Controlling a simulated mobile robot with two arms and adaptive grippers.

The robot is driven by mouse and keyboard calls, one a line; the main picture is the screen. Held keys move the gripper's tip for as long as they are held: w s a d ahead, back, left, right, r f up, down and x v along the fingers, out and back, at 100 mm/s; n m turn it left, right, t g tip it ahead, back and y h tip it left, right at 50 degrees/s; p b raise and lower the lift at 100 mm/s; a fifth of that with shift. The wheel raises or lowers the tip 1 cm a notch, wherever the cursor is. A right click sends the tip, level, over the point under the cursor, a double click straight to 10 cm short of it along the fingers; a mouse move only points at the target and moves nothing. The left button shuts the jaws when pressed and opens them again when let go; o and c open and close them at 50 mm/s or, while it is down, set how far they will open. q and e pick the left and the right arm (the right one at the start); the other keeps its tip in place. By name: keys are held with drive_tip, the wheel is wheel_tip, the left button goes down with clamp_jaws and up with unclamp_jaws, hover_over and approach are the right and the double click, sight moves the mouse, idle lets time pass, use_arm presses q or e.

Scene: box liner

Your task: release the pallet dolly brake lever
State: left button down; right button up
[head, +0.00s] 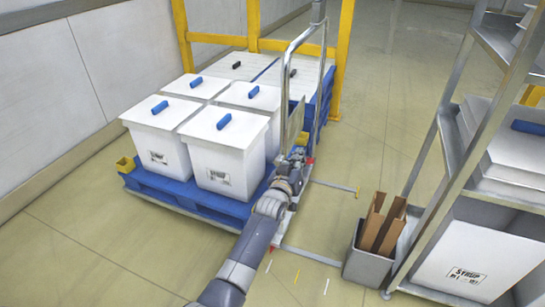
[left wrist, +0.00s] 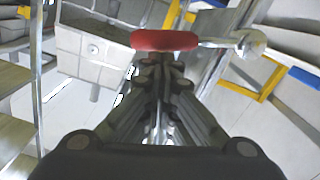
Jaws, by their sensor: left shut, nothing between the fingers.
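The pallet dolly carries a blue pallet (head: 190,198) with white lidded bins, and its grey tubular handle (head: 322,85) rises at the right end. A red lever pad (left wrist: 165,40) on a metal rod with a round end (left wrist: 250,43) shows in the left wrist view. A small red part also shows beside the gripper in the head view (head: 310,161). My left gripper (head: 298,155) is at the dolly's right side, low by the handle. In the left wrist view its fingers (left wrist: 162,62) are shut and empty, just below the red pad in the picture. Whether they touch it I cannot tell.
White bins (head: 225,150) with blue handles stand on the pallet. A yellow frame (head: 345,45) is behind. A metal rack (head: 440,180) stands at the right, with a grey bin (head: 368,265) of brown cardboard beside it. Floor between dolly and rack is mostly clear.

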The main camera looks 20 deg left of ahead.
use_arm(q)
drive_tip(key=s, duration=1.1)
drive_tip(key=shift+s+a+r, duration=0.3)
drive_tip(key=shift+s, duration=0.05)
drive_tip(key=shift+f, duration=0.1)
